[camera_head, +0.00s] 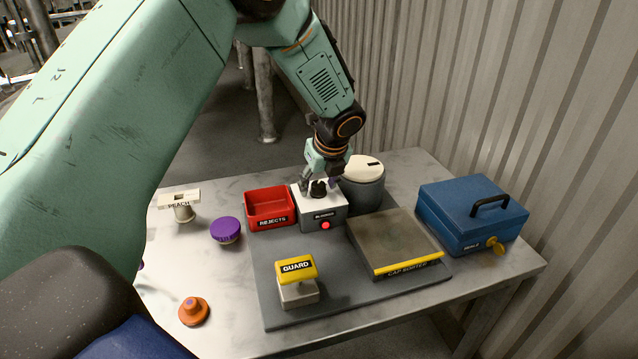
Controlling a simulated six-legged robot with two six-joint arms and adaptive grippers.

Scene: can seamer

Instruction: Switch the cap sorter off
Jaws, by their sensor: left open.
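The cap sorter (395,243) is a flat grey plate with a yellow, labelled front edge on a dark base mat. Behind its left side stands a small white-topped grey box (322,213) with a glowing red light (325,226) on its front. A black knob (318,188) sits on the box's top. A yellow block marked GUARD (297,268) stands on a pale base at the mat's front. My left gripper (321,185) is open, pointing down, with its fingers at the knob. I cannot tell whether they touch it. My right gripper is not in view.
A red REJECTS bin (269,208) stands left of the box, a lidded grey canister (362,183) behind it. A blue case (471,213) is at right. A purple cap (226,230), an orange knobbed piece (194,311) and a PEACH holder (181,205) are at left. A corrugated wall (540,110) rises behind.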

